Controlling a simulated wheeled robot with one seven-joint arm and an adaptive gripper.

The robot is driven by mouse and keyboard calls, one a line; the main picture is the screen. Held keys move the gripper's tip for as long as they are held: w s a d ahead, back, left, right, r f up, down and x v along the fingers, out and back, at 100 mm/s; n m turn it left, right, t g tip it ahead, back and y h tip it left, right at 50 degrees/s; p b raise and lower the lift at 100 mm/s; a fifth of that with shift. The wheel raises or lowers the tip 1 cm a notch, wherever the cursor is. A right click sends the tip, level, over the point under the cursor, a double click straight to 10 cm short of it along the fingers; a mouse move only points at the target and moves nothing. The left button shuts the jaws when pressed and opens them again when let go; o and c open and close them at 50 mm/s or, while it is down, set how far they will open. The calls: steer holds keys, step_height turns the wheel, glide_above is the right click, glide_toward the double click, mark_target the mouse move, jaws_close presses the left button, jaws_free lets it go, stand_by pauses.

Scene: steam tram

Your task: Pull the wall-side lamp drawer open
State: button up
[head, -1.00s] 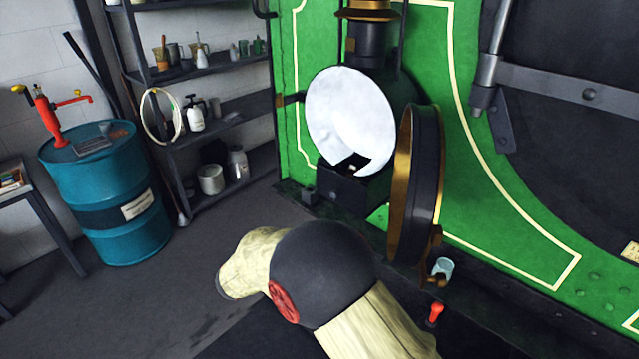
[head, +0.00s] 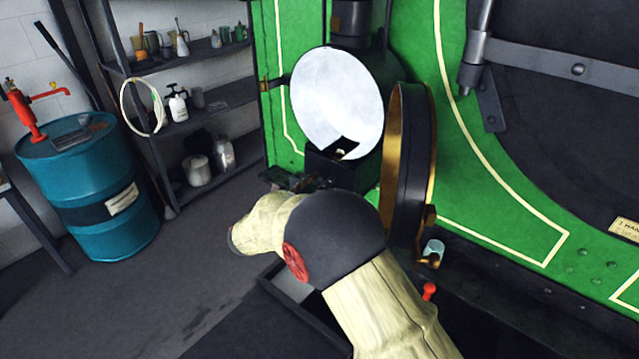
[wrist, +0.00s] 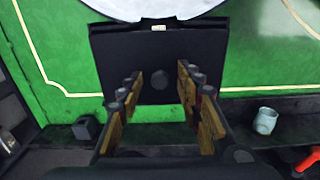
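The lamp drawer (head: 322,167) is a dark box low in the lamp housing, under the big white reflector (head: 337,103). My arm hides its lower part in the head view. In the wrist view the dark drawer front (wrist: 120,57) is straight ahead, with a round dark knob (wrist: 159,79) at its middle. My gripper (wrist: 157,84) is open, its wood-coloured finger pads apart to the left and right of the knob. I see no contact with the knob, and how deep the fingertips reach is hard to tell.
The round lamp door (head: 405,160) with a brass rim hangs open to the right of the drawer. A teal barrel (head: 85,190) and a shelf rack (head: 215,100) stand left.

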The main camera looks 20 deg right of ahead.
steer(key=shift+c, duration=1.4)
jaws_close()
